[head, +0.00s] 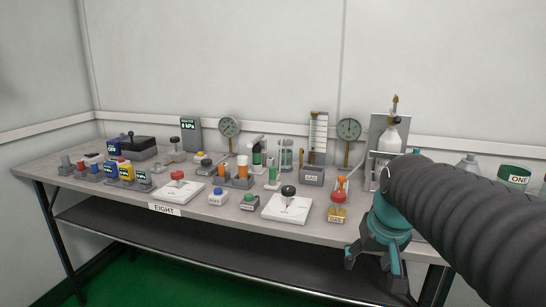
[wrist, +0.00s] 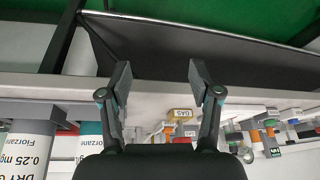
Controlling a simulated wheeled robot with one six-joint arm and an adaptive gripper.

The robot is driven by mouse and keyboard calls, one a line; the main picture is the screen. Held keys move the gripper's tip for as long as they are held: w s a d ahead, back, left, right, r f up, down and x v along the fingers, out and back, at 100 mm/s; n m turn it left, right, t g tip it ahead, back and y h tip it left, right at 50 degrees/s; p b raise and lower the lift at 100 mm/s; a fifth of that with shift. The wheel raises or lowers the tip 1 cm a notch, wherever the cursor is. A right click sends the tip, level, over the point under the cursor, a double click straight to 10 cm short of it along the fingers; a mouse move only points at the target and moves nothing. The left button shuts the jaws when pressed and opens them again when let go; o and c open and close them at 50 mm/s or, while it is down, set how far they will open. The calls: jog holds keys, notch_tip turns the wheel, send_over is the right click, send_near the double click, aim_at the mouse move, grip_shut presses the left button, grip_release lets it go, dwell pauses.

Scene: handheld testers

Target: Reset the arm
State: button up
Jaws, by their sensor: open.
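My gripper (head: 377,262) is teal and dark grey, at the front right edge of the bench (head: 225,212) in the head view. It points downward. In the wrist view my gripper (wrist: 160,78) shows its two fingers spread apart with nothing between them. The bench's front edge and lower shelf (wrist: 155,48) lie beyond the fingers there. My dark ribbed arm (head: 460,215) covers the right end of the bench in the head view.
Handheld testers, gauges (head: 229,127) and small blocks crowd the bench top.

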jog(key=s+a+f, duration=0.1)
jog(key=s+f, duration=0.2)
jog(key=s, duration=0.3)
jog(key=s+a+f+t, duration=0.1)
jog(key=s+f, duration=0.2)
jog(key=s, duration=0.4)
jog(key=shift+s+a+n, duration=0.3)
jog(key=shift+n, duration=0.1)
dwell(0.6)
